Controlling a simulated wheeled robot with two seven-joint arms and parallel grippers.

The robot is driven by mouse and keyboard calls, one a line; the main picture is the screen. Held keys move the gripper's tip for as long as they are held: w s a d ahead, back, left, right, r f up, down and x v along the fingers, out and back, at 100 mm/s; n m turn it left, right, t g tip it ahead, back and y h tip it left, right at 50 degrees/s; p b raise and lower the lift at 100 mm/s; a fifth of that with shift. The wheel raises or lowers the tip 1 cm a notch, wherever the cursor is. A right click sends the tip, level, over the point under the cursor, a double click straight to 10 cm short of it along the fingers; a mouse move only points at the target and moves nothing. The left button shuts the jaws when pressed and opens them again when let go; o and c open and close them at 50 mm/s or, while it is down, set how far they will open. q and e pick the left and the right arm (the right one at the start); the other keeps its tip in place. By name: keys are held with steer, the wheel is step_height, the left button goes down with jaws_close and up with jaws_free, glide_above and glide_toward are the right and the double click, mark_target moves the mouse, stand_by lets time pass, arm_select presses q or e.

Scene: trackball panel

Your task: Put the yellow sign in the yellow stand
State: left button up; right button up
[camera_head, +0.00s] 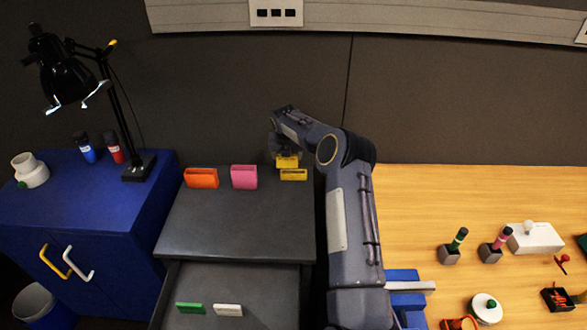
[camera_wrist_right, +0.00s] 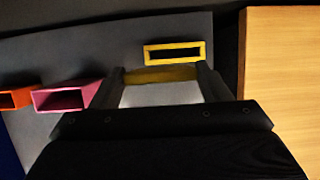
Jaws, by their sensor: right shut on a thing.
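The yellow stand (camera_head: 293,174) is on the dark cabinet top, near its right edge. In the right wrist view the yellow stand (camera_wrist_right: 148,57) shows an empty dark slot. My right gripper (camera_head: 284,151) is shut on the yellow sign (camera_head: 288,162), which appears just above and behind the stand in the head view. In the right wrist view my right gripper (camera_wrist_right: 162,79) has the yellow sign (camera_wrist_right: 160,74) between its fingers, apart from the slot. The height of the sign over the stand is hard to tell. My left gripper is not in view.
An orange stand (camera_head: 201,178) and a pink stand (camera_head: 244,177) are left of the yellow one. A green sign (camera_head: 190,308) and a white sign (camera_head: 228,310) lie in the open drawer (camera_head: 255,280) below. A wooden table (camera_head: 420,200) is right; a lamp (camera_head: 60,75) is left.

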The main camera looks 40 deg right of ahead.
mark_target(294, 163)
steer(key=d+f, duration=0.2)
steer(key=f, duration=0.1)
steer(key=shift+w+d+f+b, duration=0.15)
steer(key=shift+d+b, duration=0.1)
steer(key=shift+b, duration=0.15)
steer(key=f, duration=0.1)
steer(key=f+b, duration=0.2)
steer(key=f, duration=0.1)
steer(key=shift+d, duration=0.3)
steer(key=shift+r, duration=0.2)
steer(key=o, duration=0.6)
steer(key=shift+f, duration=0.2)
steer(key=shift+c, duration=0.2)
steer(key=o, duration=0.5)
steer(key=shift+c, duration=0.2)
steer(key=shift+r, duration=0.1)
